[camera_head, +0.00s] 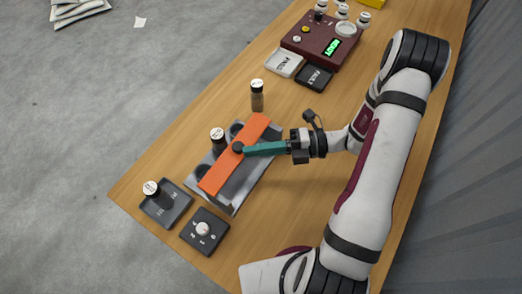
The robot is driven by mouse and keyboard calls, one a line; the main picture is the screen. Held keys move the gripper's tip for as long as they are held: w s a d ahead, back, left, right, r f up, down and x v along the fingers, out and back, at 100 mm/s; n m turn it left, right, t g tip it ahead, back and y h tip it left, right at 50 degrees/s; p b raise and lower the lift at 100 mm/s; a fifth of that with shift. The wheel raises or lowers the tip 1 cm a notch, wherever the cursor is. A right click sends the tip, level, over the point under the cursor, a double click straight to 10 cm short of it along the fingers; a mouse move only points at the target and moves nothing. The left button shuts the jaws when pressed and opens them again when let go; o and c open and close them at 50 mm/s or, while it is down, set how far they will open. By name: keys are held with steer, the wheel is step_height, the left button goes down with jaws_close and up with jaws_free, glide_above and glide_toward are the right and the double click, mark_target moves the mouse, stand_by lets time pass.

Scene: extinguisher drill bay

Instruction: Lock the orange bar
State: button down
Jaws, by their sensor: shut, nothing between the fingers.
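The orange bar (218,172) lies diagonally across the top of a grey metal rack (246,187) near the table's left edge. A dark round knob (238,147) shows at about the bar's middle. My gripper (247,149) comes in from the right with its teal fingers shut and empty. Its fingertips are at the knob, over the bar; I cannot tell whether they touch. A dark vial with a white cap (218,138) stands at the rack on the bar's left side. The bar and my fingers partly hide the rack's wells.
A brown vial (257,97) stands behind the rack. In front are a dark tray (181,206) with a capped vial and a dark pad (216,242) with a white-topped piece. A maroon device (321,41) and two small plates stand farther back.

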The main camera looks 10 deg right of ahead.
steer(key=shift+w+a, duration=0.65)
steer(key=shift+a, duration=0.05)
steer(key=s+d+r, duration=0.1)
steer(key=s+d, duration=0.1)
steer(key=d, duration=0.4)
steer(key=s+d+r, duration=0.1)
steer(key=s+d, duration=0.1)
steer(key=d, duration=0.4)
steer(key=shift+s+d, duration=0.2)
steer(key=shift+s, duration=0.2)
